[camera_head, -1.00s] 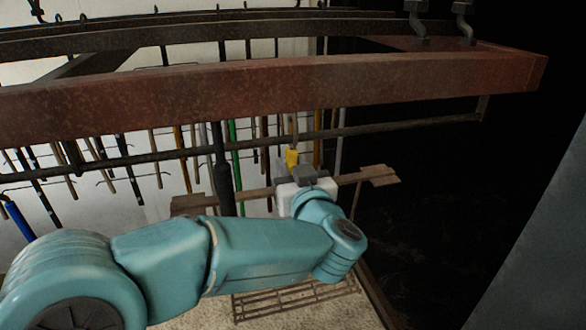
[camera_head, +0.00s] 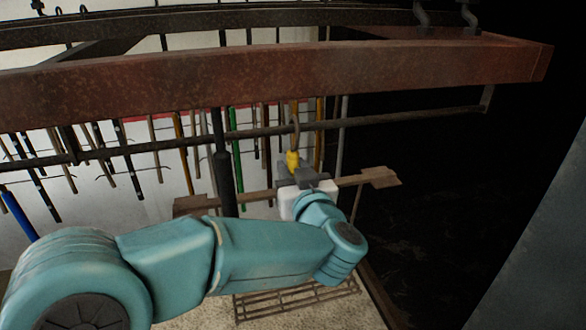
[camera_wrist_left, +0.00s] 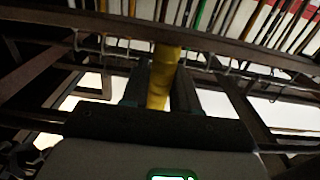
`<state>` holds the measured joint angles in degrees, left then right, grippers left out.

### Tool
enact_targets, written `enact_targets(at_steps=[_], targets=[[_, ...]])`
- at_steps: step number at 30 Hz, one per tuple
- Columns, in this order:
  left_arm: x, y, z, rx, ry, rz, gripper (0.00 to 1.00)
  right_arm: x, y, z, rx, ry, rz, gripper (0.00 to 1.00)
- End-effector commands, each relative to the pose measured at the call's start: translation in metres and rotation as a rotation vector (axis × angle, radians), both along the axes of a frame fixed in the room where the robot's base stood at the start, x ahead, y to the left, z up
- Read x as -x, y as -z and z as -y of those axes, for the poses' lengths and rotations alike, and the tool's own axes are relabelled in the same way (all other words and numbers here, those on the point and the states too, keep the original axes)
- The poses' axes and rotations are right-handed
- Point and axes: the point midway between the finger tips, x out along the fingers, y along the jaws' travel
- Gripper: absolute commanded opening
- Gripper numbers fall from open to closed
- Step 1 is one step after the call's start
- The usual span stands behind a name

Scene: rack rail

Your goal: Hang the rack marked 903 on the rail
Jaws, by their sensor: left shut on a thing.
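The rack is a brown crossbar (camera_head: 345,181) with thin rods and a wire grid (camera_head: 285,303) below it. A yellow grip (camera_head: 292,161) with a metal hook (camera_head: 296,125) stands up from its middle. My left gripper (camera_head: 305,176) is shut on the yellow grip, which also shows between its fingers in the left wrist view (camera_wrist_left: 163,80). The rail is the dark thin bar (camera_head: 410,119) below the rusty beam. The hook overlaps the rail in the picture; I cannot tell whether they touch. No 903 mark is readable. My right gripper is not in view.
A thick rusty beam (camera_head: 400,78) runs across just above the rail. Several tools hang along the pale wall behind, including a green one (camera_head: 236,150) and a blue one (camera_head: 18,215). A grey surface (camera_head: 530,240) stands at the right.

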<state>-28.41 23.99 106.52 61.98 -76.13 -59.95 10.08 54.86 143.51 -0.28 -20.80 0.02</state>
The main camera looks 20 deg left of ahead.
Motion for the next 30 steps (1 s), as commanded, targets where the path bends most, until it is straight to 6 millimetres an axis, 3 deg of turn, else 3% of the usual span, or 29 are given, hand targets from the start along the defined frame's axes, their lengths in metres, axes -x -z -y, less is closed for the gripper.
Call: enact_targets(at_steps=[27,28,30], targets=[[0.0001,0.0060,-0.0001,-0.001,0.000,0.003,0.00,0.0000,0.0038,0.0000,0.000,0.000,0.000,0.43],[0.0001,0.0054,-0.0001,0.000,0.000,0.004,0.39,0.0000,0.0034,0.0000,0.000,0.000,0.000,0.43],[0.0001,0.0054,-0.0001,0.000,0.000,0.002,0.59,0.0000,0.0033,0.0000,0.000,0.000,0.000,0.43]])
